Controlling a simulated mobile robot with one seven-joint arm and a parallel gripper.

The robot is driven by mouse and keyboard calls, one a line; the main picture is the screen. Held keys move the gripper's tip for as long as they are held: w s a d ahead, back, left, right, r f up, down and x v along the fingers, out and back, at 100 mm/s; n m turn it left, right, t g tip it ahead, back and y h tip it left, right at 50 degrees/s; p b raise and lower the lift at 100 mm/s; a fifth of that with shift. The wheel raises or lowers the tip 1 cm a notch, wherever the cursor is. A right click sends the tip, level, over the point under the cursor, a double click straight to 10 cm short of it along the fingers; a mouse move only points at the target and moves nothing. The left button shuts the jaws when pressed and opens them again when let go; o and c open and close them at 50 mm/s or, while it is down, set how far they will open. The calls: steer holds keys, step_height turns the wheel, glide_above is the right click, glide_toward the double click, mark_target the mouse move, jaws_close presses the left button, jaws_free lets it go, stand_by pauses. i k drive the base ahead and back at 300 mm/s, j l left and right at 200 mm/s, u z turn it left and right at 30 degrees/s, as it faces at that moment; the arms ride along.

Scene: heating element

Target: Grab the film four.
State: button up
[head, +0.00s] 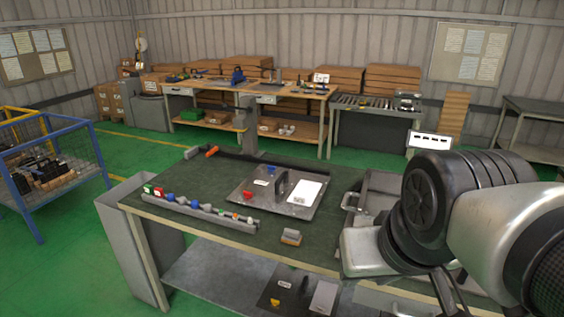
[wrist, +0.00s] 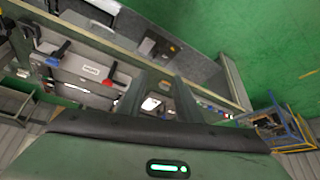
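I cannot tell which thing is film four; no label naming it is readable. A metal plate (head: 256,205) with a black upright handle (head: 281,184) lies on the green-topped workbench (head: 190,180). A white sheet (head: 305,192) lies on its right part. On the lower shelf lie a dark plate (head: 276,295) with a yellow mark and a pale panel (head: 324,297). My gripper (wrist: 162,77) shows in the wrist view with its two fingers apart and nothing seen held between them. In the head view my arm is at the right, and the gripper's fingers are not clearly seen.
A narrow tray (head: 240,226) of several small coloured parts lies along the bench's left front. A small grey-orange block (head: 291,237) sits near the front edge. An orange-handled tool (head: 211,151) lies at the back left. A blue wire cart (head: 40,190) stands left.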

mark_target(305, 193)
steer(key=i+j+z, duration=0.4)
steer(key=i+j, duration=0.65)
steer(key=j, duration=0.1)
